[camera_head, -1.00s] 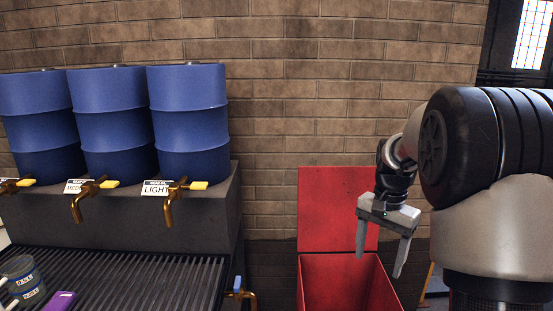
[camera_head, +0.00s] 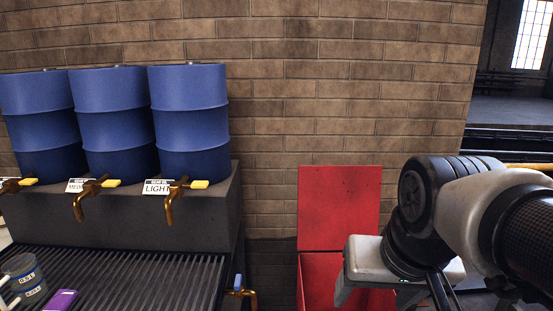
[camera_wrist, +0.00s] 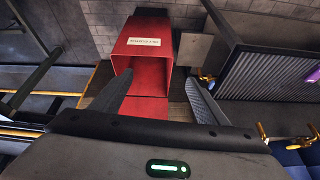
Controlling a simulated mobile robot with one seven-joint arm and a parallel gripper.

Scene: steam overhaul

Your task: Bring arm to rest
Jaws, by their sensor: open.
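My gripper (camera_head: 392,296) is at the lower right of the head view, in front of the red bin, with my arm folded in from the right edge. Its two fingers point downward and stand apart with nothing between them. In the wrist view the gripper (camera_wrist: 156,88) also shows two spread, empty fingers. The red bin (camera_head: 338,208) has its lid raised against the brick wall. In the wrist view the red bin (camera_wrist: 142,40) lies beyond the fingertips, with a small label too blurred to read.
Several blue drums (camera_head: 188,120) with brass taps stand on a grey ledge at left. Below is a ribbed drain tray (camera_head: 130,285) with a labelled can (camera_head: 24,278) and a purple item (camera_head: 62,300). A brick wall (camera_head: 300,90) closes the back. A yellow rail (camera_wrist: 22,132) shows at left.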

